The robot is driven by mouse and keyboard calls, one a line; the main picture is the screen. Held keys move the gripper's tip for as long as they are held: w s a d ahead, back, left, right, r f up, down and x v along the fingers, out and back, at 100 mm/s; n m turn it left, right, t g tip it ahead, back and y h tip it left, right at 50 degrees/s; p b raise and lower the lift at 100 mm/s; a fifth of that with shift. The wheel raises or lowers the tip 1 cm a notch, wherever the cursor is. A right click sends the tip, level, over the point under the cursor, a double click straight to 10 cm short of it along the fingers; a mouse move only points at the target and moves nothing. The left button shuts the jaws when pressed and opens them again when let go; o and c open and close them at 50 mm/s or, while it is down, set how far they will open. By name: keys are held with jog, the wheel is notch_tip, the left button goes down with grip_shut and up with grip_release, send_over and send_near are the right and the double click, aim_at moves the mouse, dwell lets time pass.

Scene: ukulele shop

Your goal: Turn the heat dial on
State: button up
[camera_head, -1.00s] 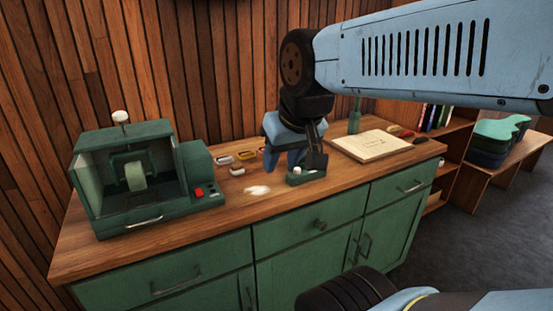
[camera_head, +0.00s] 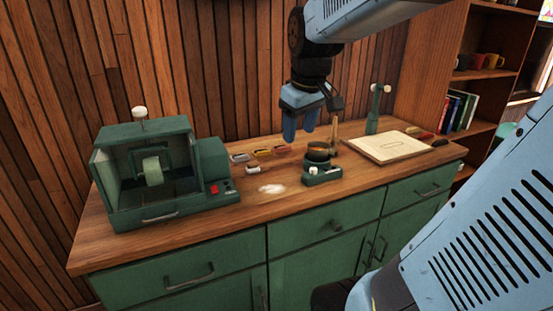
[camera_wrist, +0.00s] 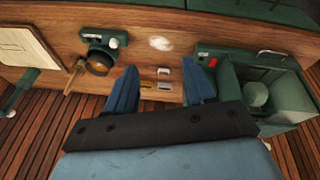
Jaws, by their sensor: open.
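A small green heater unit (camera_head: 322,177) stands near the counter's front edge, with a dark round pot (camera_head: 318,152) at its back. A pale knob (camera_head: 312,170) shows on the unit and looks like the heat dial; its setting is too small to read. The unit also shows in the wrist view (camera_wrist: 103,38), at upper left, with the pot (camera_wrist: 99,62) beside it. My gripper (camera_head: 302,130) is open and empty, above the counter behind and slightly left of the unit. In the wrist view its blue fingers (camera_wrist: 159,85) are spread apart, right of the pot.
A green buffing machine (camera_head: 150,175) with a red switch (camera_head: 214,189) stands at left. A white patch (camera_head: 271,189) and several small coloured items (camera_head: 262,153) lie between.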

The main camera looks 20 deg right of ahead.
jog(key=w+d+f+n+g, duration=0.2)
jog(key=w+d+f+n, duration=0.1)
jog(key=w+d, duration=0.6)
jog(key=n+g, duration=0.2)
jog(key=n, duration=0.1)
send_over(313, 168)
notch_tip(313, 168, down, 5)
jog(key=shift+y, duration=0.3)
notch_tip(313, 168, down, 14)
jog(key=shift+d+f, duration=0.1)
jog(key=shift+c, duration=0.3)
jog(key=c, duration=0.9)
jog(key=shift+a, duration=0.2)
grip_shut()
jog(key=shift+d, duration=0.15)
